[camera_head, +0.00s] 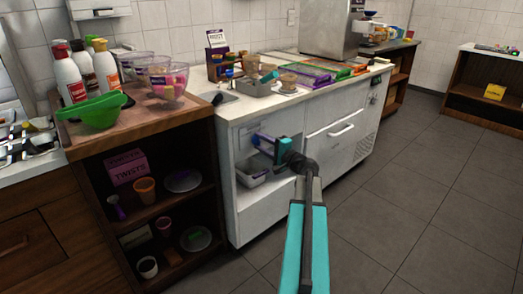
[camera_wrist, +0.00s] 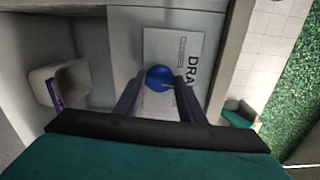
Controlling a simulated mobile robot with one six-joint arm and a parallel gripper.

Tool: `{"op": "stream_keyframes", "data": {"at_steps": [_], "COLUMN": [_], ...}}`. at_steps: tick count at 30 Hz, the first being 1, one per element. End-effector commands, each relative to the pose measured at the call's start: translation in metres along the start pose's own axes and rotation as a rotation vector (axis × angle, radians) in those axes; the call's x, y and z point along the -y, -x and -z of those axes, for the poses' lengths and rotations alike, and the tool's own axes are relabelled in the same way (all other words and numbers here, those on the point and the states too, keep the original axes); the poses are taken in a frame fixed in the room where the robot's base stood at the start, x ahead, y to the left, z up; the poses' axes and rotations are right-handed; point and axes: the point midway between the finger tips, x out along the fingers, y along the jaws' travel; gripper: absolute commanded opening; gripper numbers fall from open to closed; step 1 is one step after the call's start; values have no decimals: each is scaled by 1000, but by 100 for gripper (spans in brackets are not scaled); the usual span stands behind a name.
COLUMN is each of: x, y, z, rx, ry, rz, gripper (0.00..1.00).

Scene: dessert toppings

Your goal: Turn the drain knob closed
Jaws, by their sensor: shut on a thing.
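The round blue drain knob (camera_wrist: 160,77) sits on a white label plate (camera_wrist: 185,50) whose visible letters read "DRA". My gripper (camera_wrist: 158,88) has one purple finger on each side of the knob and is shut on it. In the head view my gripper (camera_head: 262,142) reaches into the open front bay of the white counter unit (camera_head: 335,133). The knob's exact outline there is hard to make out behind the fingers.
A grey bin (camera_head: 252,174) stands low in the bay, below my gripper; it also shows in the wrist view (camera_wrist: 45,88). A wooden shelf unit (camera_head: 150,212) stands left of the bay. The tiled floor (camera_head: 410,190) at right is clear.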

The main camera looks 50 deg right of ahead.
Motion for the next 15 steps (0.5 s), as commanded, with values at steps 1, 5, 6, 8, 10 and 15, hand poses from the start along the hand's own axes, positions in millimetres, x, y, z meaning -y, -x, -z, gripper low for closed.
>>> {"op": "stream_keyframes", "data": {"at_steps": [1,5,6,8,10,15], "x": [-6,-6,-6,-6,-6,-6], "y": [0,0,0,0,0,0], "z": [0,0,0,0,0,0], "rx": [1,0,0,0,0,0], "ry": [27,101,124,159,198,298], "rz": [0,0,0,0,0,0], "gripper": [14,14,14,14,14,14]}}
